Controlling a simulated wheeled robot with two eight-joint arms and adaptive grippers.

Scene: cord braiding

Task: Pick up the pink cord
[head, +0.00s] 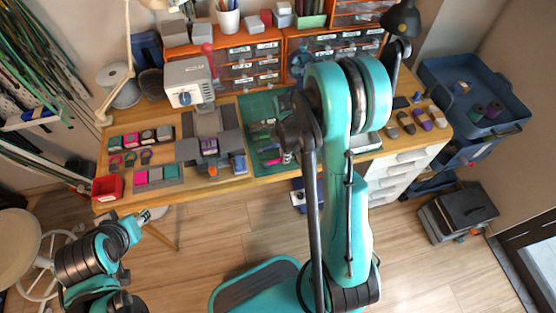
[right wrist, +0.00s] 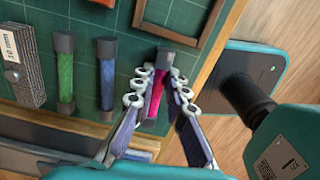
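The pink cord (right wrist: 155,92), a short rod with dark grey end caps, lies on the green cutting mat (right wrist: 200,14) near its edge in the right wrist view. My right gripper (right wrist: 162,71) is open, with one finger on each side of the cord. In the head view my arm covers much of this spot. My left gripper (head: 141,216) is in front of the table's left part, away from the cord; its fingers are too small to judge.
A green cord (right wrist: 65,75) and a blue cord (right wrist: 106,75) lie left of the pink one. A grey block labelled 10 mm (right wrist: 22,70) lies further left. A brown wooden frame (right wrist: 181,18) is just beyond. Drawer units (head: 250,65) stand at the table's back.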

